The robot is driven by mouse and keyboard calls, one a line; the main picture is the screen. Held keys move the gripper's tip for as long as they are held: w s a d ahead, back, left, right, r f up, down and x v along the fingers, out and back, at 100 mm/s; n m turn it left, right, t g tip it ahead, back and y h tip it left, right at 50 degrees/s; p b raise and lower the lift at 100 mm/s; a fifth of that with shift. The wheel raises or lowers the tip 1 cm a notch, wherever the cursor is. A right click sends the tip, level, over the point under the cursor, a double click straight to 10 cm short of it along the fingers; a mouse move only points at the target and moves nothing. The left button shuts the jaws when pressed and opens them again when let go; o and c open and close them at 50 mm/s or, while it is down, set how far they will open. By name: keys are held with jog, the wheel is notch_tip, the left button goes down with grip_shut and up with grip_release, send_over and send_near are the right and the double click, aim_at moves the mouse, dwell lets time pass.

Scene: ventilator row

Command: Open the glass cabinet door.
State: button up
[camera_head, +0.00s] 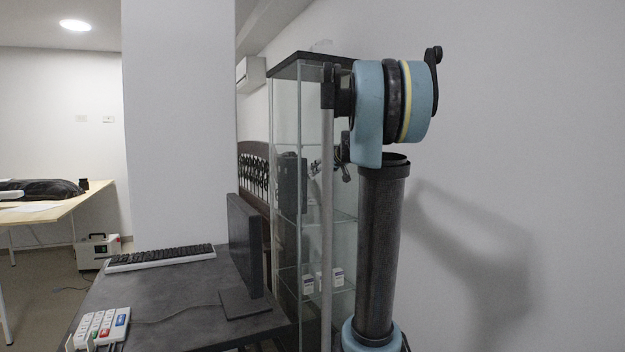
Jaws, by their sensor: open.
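The glass cabinet (286,130) stands against the right wall, tall and narrow with a dark top and glass shelves. Its glass panes look closed; I cannot make out the door's edge or a handle. Small white boxes (332,277) sit on a lower shelf. My arm stands in front of the cabinet's right part and hides much of it. My gripper (318,166) is a small dark shape beside the arm, at the cabinet's mid-upper height, with its fingers pointing left. It is open, and nothing shows in it. I cannot tell whether it touches the glass.
A dark desk (165,285) at the lower left holds a monitor (243,245), a keyboard (160,257) and a keypad device (100,327). The desk and monitor stand close to the cabinet's left side. A white pillar (178,130) rises behind. A wooden table (60,207) is at far left.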

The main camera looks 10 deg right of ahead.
jog(key=x, duration=0.9)
jog(key=shift+c, duration=0.6)
jog(key=shift+s, duration=0.1)
grip_shut()
